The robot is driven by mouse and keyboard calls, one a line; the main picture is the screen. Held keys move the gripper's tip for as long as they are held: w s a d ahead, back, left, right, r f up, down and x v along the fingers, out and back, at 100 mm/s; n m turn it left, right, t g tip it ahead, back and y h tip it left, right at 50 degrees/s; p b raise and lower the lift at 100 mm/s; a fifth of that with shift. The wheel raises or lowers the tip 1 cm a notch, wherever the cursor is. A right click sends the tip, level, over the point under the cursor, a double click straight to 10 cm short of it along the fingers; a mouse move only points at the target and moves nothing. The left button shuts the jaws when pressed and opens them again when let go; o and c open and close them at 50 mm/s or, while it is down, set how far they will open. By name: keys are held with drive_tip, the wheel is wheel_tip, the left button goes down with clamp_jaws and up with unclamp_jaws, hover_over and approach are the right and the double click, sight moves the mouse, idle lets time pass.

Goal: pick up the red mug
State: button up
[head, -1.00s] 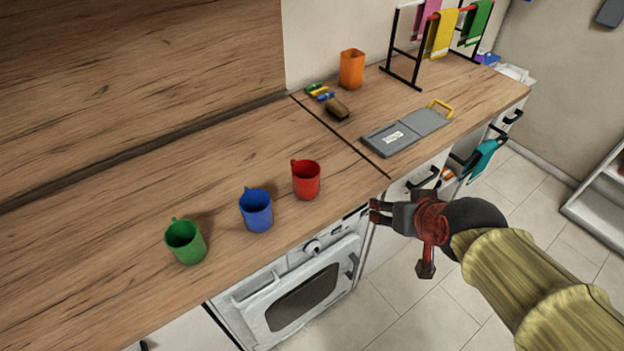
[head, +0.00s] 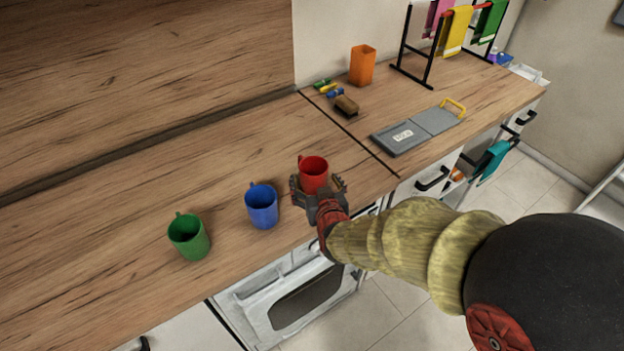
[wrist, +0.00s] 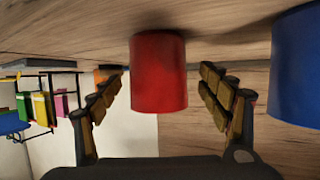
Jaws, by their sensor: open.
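The red mug (head: 314,173) stands upright on the wooden counter, to the right of the blue mug (head: 262,207) in the head view. My gripper (head: 319,186) is at the counter's front side, with its open fingers on either side of the red mug. In the wrist view, which appears upside down, the red mug (wrist: 158,75) sits between the two open fingers of my gripper (wrist: 160,95), with visible gaps on both sides. The mug's handle is at its back in the head view and is hidden in the wrist view.
The blue mug is close to one finger in the wrist view (wrist: 297,65). A green mug (head: 189,237) stands further left. Behind to the right are a brush (head: 346,106), an orange cup (head: 362,66), a grey board (head: 435,121) and a towel rack (head: 410,62). An oven (head: 290,300) is below.

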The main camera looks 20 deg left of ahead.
sight(311, 173)
drive_tip(key=b+x, duration=0.1)
drive_tip(key=x, duration=0.3)
drive_tip(key=shift+w+f+b, duration=0.15)
drive_tip(key=shift+f+b, duration=0.2)
drive_tip(key=shift+c, duration=0.4)
drive_tip(key=shift+r, duration=0.15)
drive_tip(key=c, duration=1.5)
drive_tip(key=shift+o, duration=0.2)
